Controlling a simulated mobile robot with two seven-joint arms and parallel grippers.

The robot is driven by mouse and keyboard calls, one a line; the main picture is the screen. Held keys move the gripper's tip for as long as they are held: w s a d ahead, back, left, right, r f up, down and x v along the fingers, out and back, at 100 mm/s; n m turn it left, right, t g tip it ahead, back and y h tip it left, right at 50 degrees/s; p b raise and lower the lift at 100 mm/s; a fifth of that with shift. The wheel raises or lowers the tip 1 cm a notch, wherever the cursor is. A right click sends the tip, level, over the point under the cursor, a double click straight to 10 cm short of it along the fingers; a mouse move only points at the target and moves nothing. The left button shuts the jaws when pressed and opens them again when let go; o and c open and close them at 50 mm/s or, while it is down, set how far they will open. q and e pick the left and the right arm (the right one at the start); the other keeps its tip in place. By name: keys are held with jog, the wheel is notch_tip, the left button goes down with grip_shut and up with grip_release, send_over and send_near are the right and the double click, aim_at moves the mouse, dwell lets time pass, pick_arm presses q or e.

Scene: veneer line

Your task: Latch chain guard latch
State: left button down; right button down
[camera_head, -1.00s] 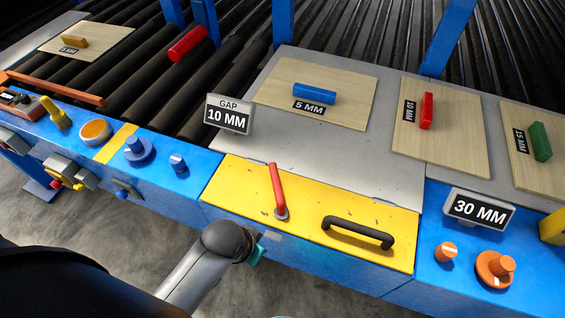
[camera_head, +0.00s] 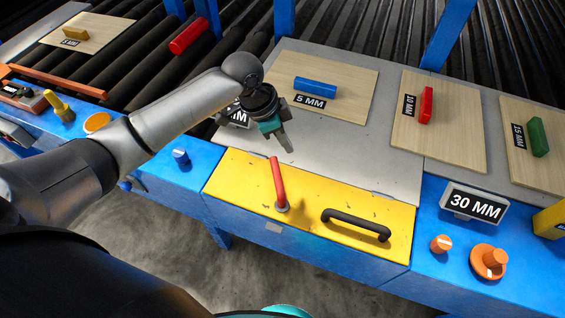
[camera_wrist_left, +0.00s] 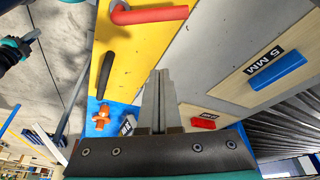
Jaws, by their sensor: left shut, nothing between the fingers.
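The yellow chain guard (camera_head: 240,188) lies on the front of the blue machine. Its red latch lever (camera_head: 278,180) stands up from a round grey pivot and points away from the front edge. The lever also shows at the top of the left wrist view (camera_wrist_left: 150,15). A black handle (camera_head: 356,225) sits on the guard right of the lever. My left gripper (camera_head: 289,150) is shut and empty, above the grey plate just beyond the lever tip, apart from it. In the left wrist view its fingers (camera_wrist_left: 158,85) are together.
Wood boards with a blue block (camera_head: 315,87), a red block (camera_head: 426,105) and a green block (camera_head: 537,137) lie behind. A 30 MM display (camera_head: 474,205) and orange knobs (camera_head: 488,261) are at right. My left arm partly hides the gap display (camera_head: 238,117).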

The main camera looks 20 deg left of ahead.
pick_arm(q)
jog(key=x, duration=0.4)
jog(key=b+x, duration=0.1)
jog(key=x, duration=0.4)
jog(key=shift+w+a, duration=0.1)
jog(key=shift+w, duration=0.15)
jog(key=shift+s+a+f+p, duration=0.25)
jog(key=shift+s+a, duration=0.1)
jog(key=shift+a, duration=0.25)
jog(key=shift+s+a+f+p, duration=0.1)
jog(key=shift+s+a+f, duration=0.2)
jog(key=shift+a, duration=0.25)
jog(key=shift+s+a+f, duration=0.1)
jog(key=shift+s+a, duration=0.15)
jog(key=shift+a, duration=0.2)
jog(key=shift+p, duration=0.35)
jog(key=shift+s+a+n, duration=0.1)
jog(key=shift+a+n, duration=0.1)
jog(key=shift+n, duration=0.2)
